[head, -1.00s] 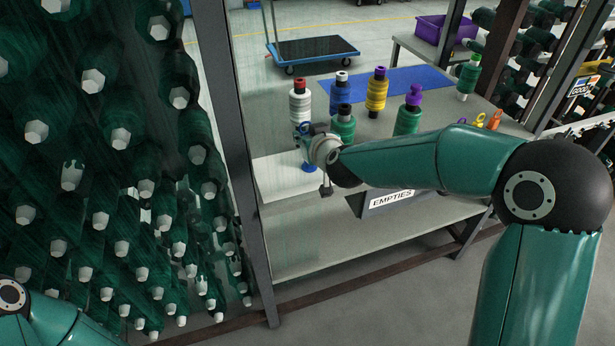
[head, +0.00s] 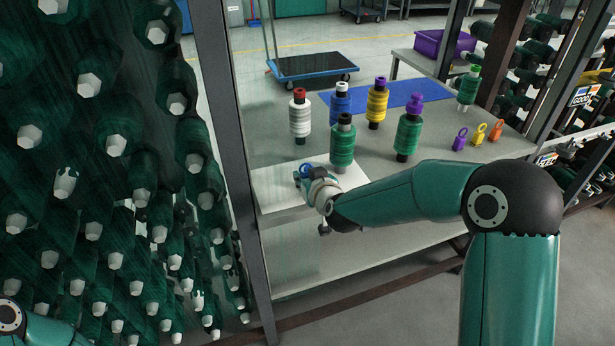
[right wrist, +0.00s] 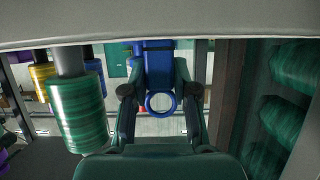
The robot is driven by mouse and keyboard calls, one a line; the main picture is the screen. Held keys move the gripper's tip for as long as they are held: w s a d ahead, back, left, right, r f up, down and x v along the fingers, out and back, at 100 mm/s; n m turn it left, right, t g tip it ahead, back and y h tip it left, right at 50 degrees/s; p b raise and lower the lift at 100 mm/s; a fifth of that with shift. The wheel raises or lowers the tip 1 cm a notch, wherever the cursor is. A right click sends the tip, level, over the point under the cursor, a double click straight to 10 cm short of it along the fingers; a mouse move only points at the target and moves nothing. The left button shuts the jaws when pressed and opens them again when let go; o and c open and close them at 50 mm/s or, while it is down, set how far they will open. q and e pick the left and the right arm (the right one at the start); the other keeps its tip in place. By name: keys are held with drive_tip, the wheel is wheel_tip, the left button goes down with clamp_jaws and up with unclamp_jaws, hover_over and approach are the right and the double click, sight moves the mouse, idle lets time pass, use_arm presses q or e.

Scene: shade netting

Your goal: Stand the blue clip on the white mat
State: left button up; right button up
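The white mat (head: 274,190) lies at the near left of the grey table in the head view. My right gripper (head: 306,172) is low over the mat. The blue clip (head: 299,174) shows as a small blue patch at its fingertips. In the right wrist view, which looks upside down, the blue clip (right wrist: 158,65) is between the fingers of my right gripper (right wrist: 159,80), its ring pointing away from the table. The fingers look shut on it. Whether its foot touches the mat is hidden. My left gripper is out of view.
A green bobbin (head: 343,146) stands close beyond my right gripper, with several other bobbins behind it. Purple (head: 460,139), yellow (head: 479,134) and orange (head: 496,132) clips stand at the right. A post (head: 228,130) and a bobbin rack (head: 110,190) stand left of the table.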

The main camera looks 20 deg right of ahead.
drive_tip(key=shift+o, duration=1.4)
drive_tip(key=v, duration=1.2)
drive_tip(key=s+a+f+g+y, duration=0.1)
drive_tip(key=s+a+f+g, duration=0.15)
drive_tip(key=f, duration=0.75)
drive_tip(key=s+a+f+g+y, duration=0.1)
drive_tip(key=s+f+g, duration=0.25)
drive_tip(key=f, duration=0.65)
drive_tip(key=s+a+f+m+g, duration=0.1)
drive_tip(key=s+f+g, duration=0.2)
drive_tip(key=s+f, duration=0.4)
drive_tip(key=s+a+f+m+g+y, duration=0.1)
drive_tip(key=s+a+f+g, duration=0.1)
drive_tip(key=s+f, duration=0.6)
drive_tip(key=s+g, duration=0.1)
drive_tip(key=s, duration=0.3)
drive_tip(key=shift+a+f+g+y, duration=0.25)
drive_tip(key=shift+g+y, duration=0.05)
drive_tip(key=shift+g, duration=0.1)
